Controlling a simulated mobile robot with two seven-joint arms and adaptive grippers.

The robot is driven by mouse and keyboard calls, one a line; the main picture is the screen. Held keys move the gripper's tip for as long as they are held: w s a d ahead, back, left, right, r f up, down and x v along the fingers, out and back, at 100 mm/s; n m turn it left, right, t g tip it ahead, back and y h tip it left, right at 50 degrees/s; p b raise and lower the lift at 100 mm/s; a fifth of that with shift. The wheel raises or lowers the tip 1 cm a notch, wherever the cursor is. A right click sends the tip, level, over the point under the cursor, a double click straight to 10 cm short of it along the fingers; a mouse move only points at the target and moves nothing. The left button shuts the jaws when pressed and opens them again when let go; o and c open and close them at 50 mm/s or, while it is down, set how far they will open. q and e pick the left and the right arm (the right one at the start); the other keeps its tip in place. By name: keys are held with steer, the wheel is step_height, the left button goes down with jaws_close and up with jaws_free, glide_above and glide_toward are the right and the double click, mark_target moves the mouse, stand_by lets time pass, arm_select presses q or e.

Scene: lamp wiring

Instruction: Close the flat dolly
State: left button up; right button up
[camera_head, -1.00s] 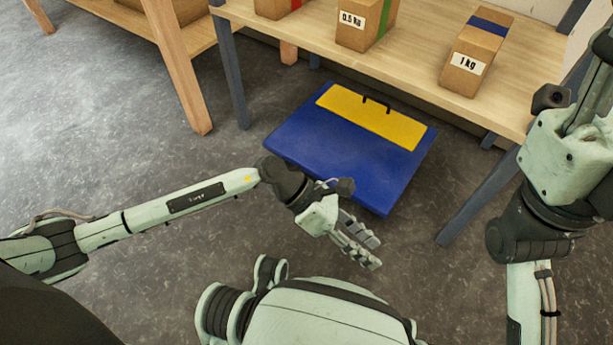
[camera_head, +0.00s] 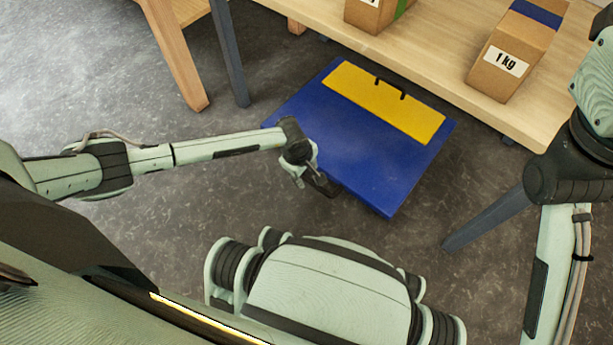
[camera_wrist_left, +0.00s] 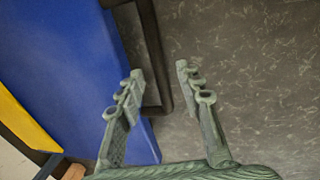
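The flat dolly (camera_head: 370,160) is a blue platform on the floor, partly under the table edge. It has a yellow panel (camera_head: 385,102) with a small black handle (camera_head: 390,87) at its far side. My left gripper (camera_head: 318,184) is at the dolly's near-left edge. In the left wrist view, my left gripper (camera_wrist_left: 158,72) is open, its fingers apart. A dark bar (camera_wrist_left: 152,50) runs beside the dolly's blue edge (camera_wrist_left: 75,60) and shows between the fingers; I cannot tell whether it touches them. My right arm shows at the right, its gripper out of view.
A wooden table (camera_head: 440,55) with grey legs stands over the dolly's far side. It bears a cardboard box marked 1 kg (camera_head: 505,60) and another box (camera_head: 370,12). Bare floor (camera_head: 130,240) lies to the left and in front.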

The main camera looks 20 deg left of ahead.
arm_select(q)
steer(key=shift+w+f, duration=0.1)
steer(key=shift+f, duration=0.45)
jaws_close()
